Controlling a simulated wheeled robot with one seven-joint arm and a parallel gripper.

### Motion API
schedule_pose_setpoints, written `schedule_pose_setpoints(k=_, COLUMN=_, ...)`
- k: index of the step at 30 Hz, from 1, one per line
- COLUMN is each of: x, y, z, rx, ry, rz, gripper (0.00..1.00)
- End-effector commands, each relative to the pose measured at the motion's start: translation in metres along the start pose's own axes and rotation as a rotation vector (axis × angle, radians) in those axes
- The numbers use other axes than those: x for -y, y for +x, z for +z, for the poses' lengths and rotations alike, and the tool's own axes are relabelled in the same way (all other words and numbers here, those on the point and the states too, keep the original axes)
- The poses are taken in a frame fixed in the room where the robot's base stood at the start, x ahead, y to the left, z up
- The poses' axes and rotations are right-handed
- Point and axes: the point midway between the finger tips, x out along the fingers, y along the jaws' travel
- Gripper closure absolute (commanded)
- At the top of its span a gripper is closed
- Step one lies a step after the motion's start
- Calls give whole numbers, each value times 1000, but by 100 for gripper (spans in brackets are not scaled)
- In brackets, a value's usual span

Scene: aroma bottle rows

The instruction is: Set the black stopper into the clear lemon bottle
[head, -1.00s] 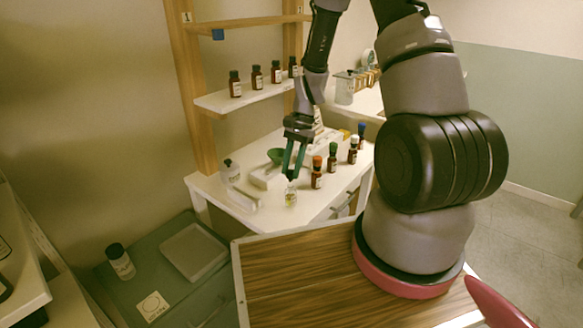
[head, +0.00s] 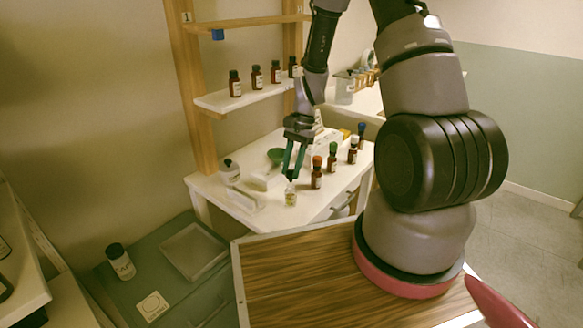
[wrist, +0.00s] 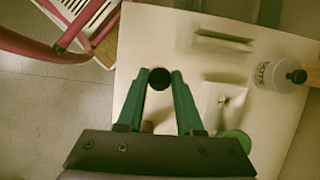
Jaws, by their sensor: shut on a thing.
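My gripper (head: 292,177) points down over the white table, its green fingers shut on the black stopper (wrist: 159,78), which shows between the fingertips in the wrist view. The clear lemon bottle (head: 291,197), small with a pale label, stands upright on the table directly below the fingertips in the head view. The fingertips are at the height of the bottle's neck. I cannot tell whether the stopper is inside the neck or just above it. In the wrist view the stopper and fingers hide the bottle.
A row of brown bottles with coloured caps, such as the orange-capped one (head: 317,172), stands close to the right. A white-labelled bottle (head: 229,172) and a green bowl (head: 276,156) are to the left. Brown bottles (head: 235,84) line the shelf behind. The front table edge is near.

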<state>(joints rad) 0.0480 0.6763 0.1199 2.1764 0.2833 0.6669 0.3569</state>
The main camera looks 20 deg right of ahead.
Motion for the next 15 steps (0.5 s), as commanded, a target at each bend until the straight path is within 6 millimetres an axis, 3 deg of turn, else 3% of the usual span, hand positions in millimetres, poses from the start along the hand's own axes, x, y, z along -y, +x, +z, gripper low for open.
schedule_pose_setpoints(k=15, x=0, y=12, z=-5, rx=1, ry=1, rz=0, gripper=100)
